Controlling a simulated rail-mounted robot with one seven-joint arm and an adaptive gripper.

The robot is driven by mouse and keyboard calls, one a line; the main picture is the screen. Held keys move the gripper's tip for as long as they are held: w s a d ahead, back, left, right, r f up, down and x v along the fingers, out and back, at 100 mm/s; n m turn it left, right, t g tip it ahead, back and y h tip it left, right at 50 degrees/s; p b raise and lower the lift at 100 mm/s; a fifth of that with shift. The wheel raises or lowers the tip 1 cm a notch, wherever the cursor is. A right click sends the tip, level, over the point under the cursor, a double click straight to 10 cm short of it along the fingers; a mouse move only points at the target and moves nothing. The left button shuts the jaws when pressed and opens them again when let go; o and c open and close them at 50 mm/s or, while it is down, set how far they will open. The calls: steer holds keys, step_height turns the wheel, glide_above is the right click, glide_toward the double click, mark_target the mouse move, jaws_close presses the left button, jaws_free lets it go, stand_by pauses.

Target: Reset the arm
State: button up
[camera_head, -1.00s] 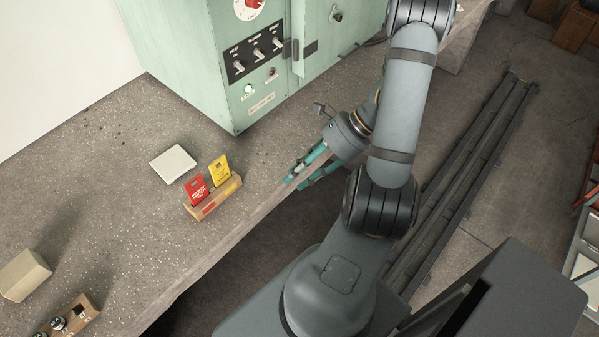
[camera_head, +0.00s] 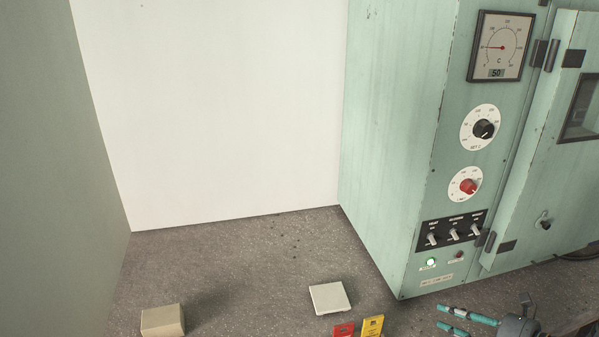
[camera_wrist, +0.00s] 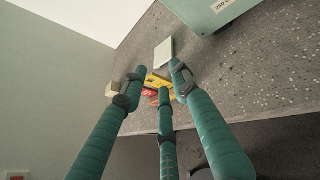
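My gripper (camera_head: 440,317) shows at the bottom right of the head view, with teal fingers pointing left over the bench, below the green oven cabinet (camera_head: 400,150). The rest of my arm is mostly outside that view. In the wrist view my gripper (camera_wrist: 160,78) has three teal fingers spread apart with nothing held between them. The fingers point toward the red card (camera_wrist: 149,93) and yellow card (camera_wrist: 157,81), which appear beyond the fingertips and are partly hidden by them. The bench front edge (camera_wrist: 240,122) runs below.
A pale square plate (camera_head: 330,298) lies on the bench, with a beige block (camera_head: 162,321) to its left. The cabinet has a dial gauge (camera_head: 500,47), knobs, switches and a lit green lamp (camera_head: 430,262). Bare bench (camera_head: 240,290) lies between block and plate.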

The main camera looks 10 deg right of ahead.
steer(key=w+d+r+m+t+h, duration=0.2)
steer(key=w+d+r+t+h, duration=0.1)
steer(key=d, duration=0.3)
steer(key=shift+w+d+r+m+t, duration=0.15)
steer(key=shift+w+r+m+t, duration=0.2)
steer(key=shift+w+r, duration=0.55)
